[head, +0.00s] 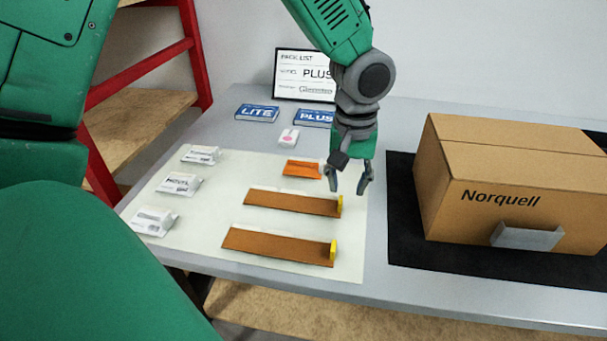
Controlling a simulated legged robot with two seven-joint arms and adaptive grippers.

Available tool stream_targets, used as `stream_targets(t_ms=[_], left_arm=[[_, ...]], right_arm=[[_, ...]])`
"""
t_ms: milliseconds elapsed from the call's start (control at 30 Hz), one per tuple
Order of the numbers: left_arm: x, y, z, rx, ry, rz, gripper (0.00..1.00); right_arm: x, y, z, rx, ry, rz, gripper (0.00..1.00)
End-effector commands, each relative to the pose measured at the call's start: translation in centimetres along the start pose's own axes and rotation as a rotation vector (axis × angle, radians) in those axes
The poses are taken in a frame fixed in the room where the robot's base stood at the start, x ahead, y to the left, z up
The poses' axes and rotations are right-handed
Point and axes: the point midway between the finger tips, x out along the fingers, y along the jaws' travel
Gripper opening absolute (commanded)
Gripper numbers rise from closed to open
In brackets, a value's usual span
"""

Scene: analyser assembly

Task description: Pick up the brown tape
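No roll of tape can be made out. Two long flat brown strips with yellow ends, the far brown strip (290,202) and the near brown strip (280,246), lie on the pale mat (215,222). A shorter orange-brown piece (301,169) lies behind them. I cannot tell which of these is the brown tape. My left gripper (347,188) points down above the right edge of the mat, just right of the orange-brown piece. Its fingers are apart with nothing between them. My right gripper is not in view.
A Norquell carton (480,190) stands on a black mat (405,240) at the right. Several white packets, such as one packet (180,184), lie along the pale mat's left side. Blue boxes (257,113) and a pack list sign (302,75) are at the back. A red-framed shelf (135,75) is left.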

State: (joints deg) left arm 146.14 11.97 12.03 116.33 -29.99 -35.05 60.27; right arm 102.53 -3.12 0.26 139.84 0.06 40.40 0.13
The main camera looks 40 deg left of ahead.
Motion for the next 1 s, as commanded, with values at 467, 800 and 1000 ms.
stream_targets(t_ms=[467, 800, 1000], left_arm=[[4.8, -0.4, 0.4, 0.000, -0.002, 0.001, 0.31], [4.7, -0.4, 0.4, 0.000, -0.002, 0.000, 0.00], [4.7, -0.5, 0.3, -0.001, -0.003, 0.001, 0.00]], right_arm=[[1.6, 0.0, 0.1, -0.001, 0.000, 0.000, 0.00], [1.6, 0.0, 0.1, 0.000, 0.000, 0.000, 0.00], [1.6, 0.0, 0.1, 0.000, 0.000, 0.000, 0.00]])
